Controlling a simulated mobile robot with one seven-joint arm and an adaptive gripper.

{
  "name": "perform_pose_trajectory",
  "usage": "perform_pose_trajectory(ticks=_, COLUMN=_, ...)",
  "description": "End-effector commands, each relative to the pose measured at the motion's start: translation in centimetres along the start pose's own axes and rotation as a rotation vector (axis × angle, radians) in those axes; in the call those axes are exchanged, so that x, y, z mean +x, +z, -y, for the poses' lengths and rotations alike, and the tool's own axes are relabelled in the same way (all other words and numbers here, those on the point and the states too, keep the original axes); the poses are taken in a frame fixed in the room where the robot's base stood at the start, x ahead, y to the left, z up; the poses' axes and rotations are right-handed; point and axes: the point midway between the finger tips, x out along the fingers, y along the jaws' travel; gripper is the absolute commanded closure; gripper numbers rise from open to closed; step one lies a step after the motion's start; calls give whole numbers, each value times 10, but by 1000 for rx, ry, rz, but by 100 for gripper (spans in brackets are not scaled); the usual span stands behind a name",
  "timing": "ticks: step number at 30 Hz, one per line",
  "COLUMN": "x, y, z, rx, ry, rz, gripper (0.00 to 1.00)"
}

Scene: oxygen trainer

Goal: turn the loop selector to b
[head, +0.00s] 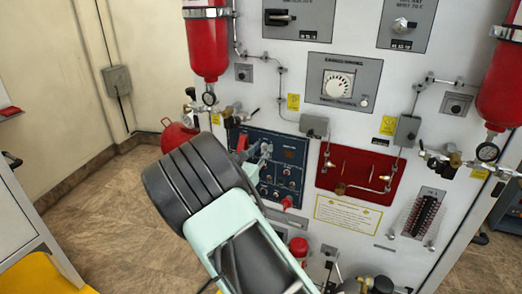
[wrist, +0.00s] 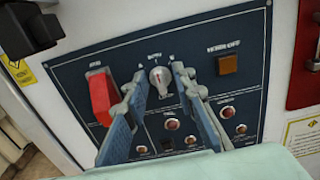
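The loop selector (wrist: 160,80) is a small pale round knob with a pointer near the top of the dark blue panel (wrist: 215,35) in the wrist view. Its pointer looks roughly upward, towards the small label above it; the marks are too blurred to read surely. My gripper (wrist: 158,76) is open, one finger left of the knob and one right, with gaps at both sides. Whether the tips reach the knob's depth I cannot tell. In the head view my gripper (head: 262,150) is at the blue panel (head: 290,145), and the knob is hidden behind it.
A red guarded switch (wrist: 101,97) is close left of the left finger. A square amber button (wrist: 228,65) is to the right. Several small round indicators or buttons (wrist: 173,124) lie below the knob. A red recessed panel (head: 350,165) is right of the blue one.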

Motion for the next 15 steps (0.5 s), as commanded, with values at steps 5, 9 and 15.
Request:
perform_pose_trajectory(ticks=5, x=0, y=0, z=0, rx=0, ry=0, rz=0, gripper=87)
perform_pose_trajectory(ticks=9, x=0, y=0, z=0, rx=0, ry=0, rz=0, gripper=100)
perform_pose_trajectory(ticks=15, x=0, y=-1, z=0, rx=11, ry=0, rz=0, gripper=100)
